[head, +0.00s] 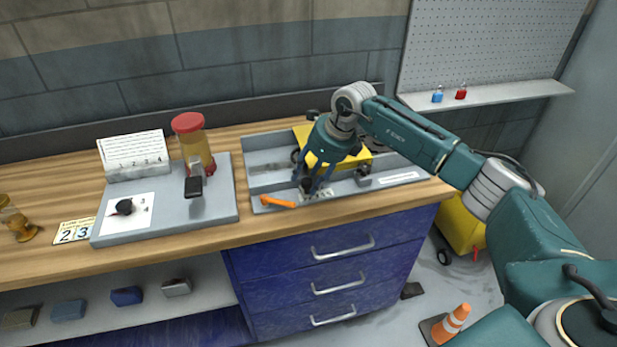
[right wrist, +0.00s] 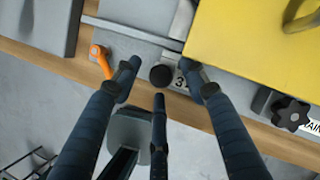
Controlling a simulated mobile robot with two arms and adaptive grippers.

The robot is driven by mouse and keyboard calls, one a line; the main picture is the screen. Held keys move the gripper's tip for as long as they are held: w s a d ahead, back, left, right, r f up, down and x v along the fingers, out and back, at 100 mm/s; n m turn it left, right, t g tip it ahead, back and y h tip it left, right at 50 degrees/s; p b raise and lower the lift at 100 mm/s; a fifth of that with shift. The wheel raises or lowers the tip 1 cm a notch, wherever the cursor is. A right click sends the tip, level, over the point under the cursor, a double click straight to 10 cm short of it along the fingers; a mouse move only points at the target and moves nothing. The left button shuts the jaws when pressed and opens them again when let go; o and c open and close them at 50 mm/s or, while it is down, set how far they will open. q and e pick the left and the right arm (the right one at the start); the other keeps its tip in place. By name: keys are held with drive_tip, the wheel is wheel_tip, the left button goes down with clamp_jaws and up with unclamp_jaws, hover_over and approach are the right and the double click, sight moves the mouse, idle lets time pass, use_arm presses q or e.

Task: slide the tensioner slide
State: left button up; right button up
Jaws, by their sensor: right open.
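The runout fixture is a grey tray (head: 270,157) on the bench, holding a yellow block (head: 357,161). At its front edge is a white number plate (head: 323,194); a "3" shows on this plate in the right wrist view (right wrist: 181,83). A black round knob (right wrist: 162,76), apparently the tensioner slide's, stands beside it. My right gripper (head: 311,187) is over this front edge. In the right wrist view its three open fingers (right wrist: 160,82) surround the knob; I cannot tell whether they touch it. My fingers hide the knob in the head view. My left gripper is out of view.
An orange lever (head: 278,202) lies left of my right gripper, close to its fingers. A dark star knob (right wrist: 290,114) is to the right. A grey base (head: 221,203) with a red-capped jar (head: 189,124) stands further left. The bench front is clear.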

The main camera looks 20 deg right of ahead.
drive_tip(key=v, duration=1.1)
drive_tip(key=shift+r, duration=0.25)
